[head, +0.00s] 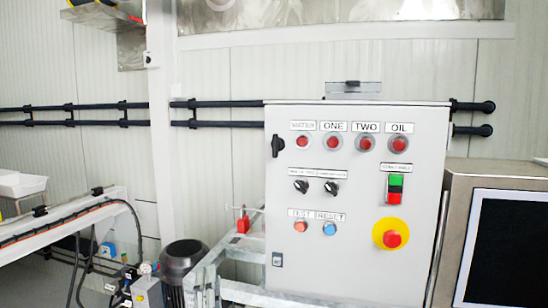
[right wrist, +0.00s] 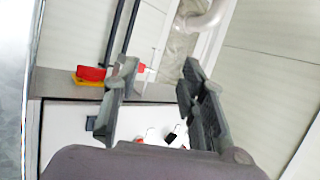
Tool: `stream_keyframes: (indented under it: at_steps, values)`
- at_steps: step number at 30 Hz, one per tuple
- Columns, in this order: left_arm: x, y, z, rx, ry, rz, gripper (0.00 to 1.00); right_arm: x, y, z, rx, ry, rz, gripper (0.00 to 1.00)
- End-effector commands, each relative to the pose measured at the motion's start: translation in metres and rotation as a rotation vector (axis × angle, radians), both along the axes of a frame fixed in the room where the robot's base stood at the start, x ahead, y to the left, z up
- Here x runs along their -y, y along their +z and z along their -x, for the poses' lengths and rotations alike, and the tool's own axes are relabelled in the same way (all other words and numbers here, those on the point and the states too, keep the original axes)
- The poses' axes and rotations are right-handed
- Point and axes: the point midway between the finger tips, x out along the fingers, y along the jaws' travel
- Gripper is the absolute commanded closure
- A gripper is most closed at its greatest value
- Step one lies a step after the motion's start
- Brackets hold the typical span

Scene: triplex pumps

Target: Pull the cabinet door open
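The grey control cabinet's door (head: 360,240) fills the centre and right of the head view and looks closed. A black latch handle (head: 277,146) sits on its left edge, with a small dark lock (head: 277,259) lower down. The door carries red lamps, knobs, push buttons and a red emergency stop (head: 391,235) on a yellow disc. My right gripper (right wrist: 160,75) is open and empty in the right wrist view. A white panel (right wrist: 65,145) with small red and black parts lies beyond its fingers; I cannot tell whether this is the cabinet. Neither gripper shows in the head view.
A steel unit with a dark screen (head: 505,240) stands right of the cabinet. Dark pipes (head: 225,104) run along the wall behind. A motor (head: 182,260) and metal frame stand at lower left. A workbench with a white tray (head: 18,184) is at far left.

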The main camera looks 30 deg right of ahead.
Motion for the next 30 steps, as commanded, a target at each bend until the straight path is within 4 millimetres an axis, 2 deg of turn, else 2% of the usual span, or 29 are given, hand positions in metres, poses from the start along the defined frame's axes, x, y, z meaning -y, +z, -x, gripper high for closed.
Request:
stream_keyframes:
  at_steps: [1, 3, 6, 9, 13, 18, 23, 30]
  values:
    - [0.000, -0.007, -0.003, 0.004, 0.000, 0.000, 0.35, 0.015, 0.058, 0.017, 0.144, -0.014, -0.147, 0.62]
    - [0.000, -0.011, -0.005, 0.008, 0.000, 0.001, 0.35, 0.035, 0.114, 0.045, 0.291, -0.009, -0.355, 0.62]
    - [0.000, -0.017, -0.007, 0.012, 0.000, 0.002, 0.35, 0.055, 0.169, 0.085, 0.442, 0.053, -0.640, 0.62]
    - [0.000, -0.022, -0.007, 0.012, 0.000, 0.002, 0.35, 0.061, 0.201, 0.117, 0.518, 0.157, -0.869, 0.62]
    - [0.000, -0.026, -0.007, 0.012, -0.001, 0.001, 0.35, 0.056, 0.224, 0.145, 0.540, 0.293, -1.051, 0.62]
    - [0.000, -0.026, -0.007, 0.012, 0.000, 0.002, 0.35, 0.050, 0.234, 0.158, 0.530, 0.378, -1.133, 0.62]
    - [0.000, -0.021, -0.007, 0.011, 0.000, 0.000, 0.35, 0.057, 0.241, 0.147, 0.526, 0.381, -1.137, 0.62]
    - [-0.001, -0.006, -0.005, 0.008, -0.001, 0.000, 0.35, 0.087, 0.259, 0.112, 0.527, 0.377, -1.135, 0.62]
